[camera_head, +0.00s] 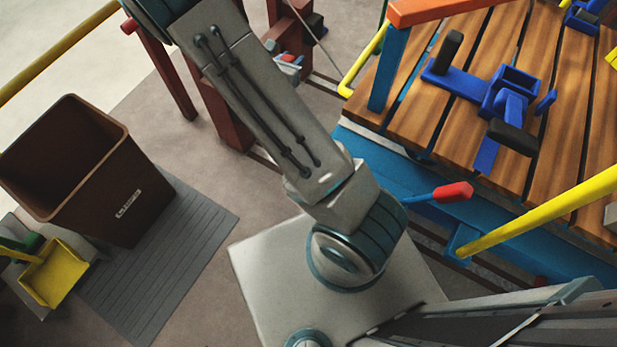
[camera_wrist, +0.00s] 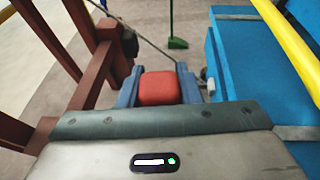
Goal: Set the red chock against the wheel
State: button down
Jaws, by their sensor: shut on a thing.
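The red chock (camera_wrist: 158,88) is a rounded red block in the wrist view. My gripper (camera_wrist: 159,74) is shut on it, with one blue-grey finger on each side. A blue cart (camera_wrist: 232,60) stands to the right of the chock. No wheel can be clearly made out; a small grey part (camera_wrist: 207,84) between the chock and the cart is too small to tell. In the head view the cart (camera_head: 372,160) has a wooden deck, and its underside is hidden. A small red and pale blue piece (camera_head: 289,60) shows beside my arm, too small to identify surely.
A brown-red frame (camera_wrist: 98,68) stands close left of my gripper. A yellow rail (camera_head: 545,211) and a red-handled lever (camera_head: 453,192) stick out at the cart's side. A brown bin (camera_head: 90,180) and yellow dustpan (camera_head: 55,274) are at left. A green-footed pole (camera_wrist: 177,42) stands ahead.

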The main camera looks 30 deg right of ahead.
notch_tip(320, 180, down, 19)
jog(key=s+d+m+g+h+b, duration=0.1)
jog(key=b, duration=0.4)
jog(key=shift+d+b, duration=0.3)
jog(key=shift+f, duration=0.1)
jog(key=c, duration=1)
grip_release()
jog(key=shift+c, duration=0.2)
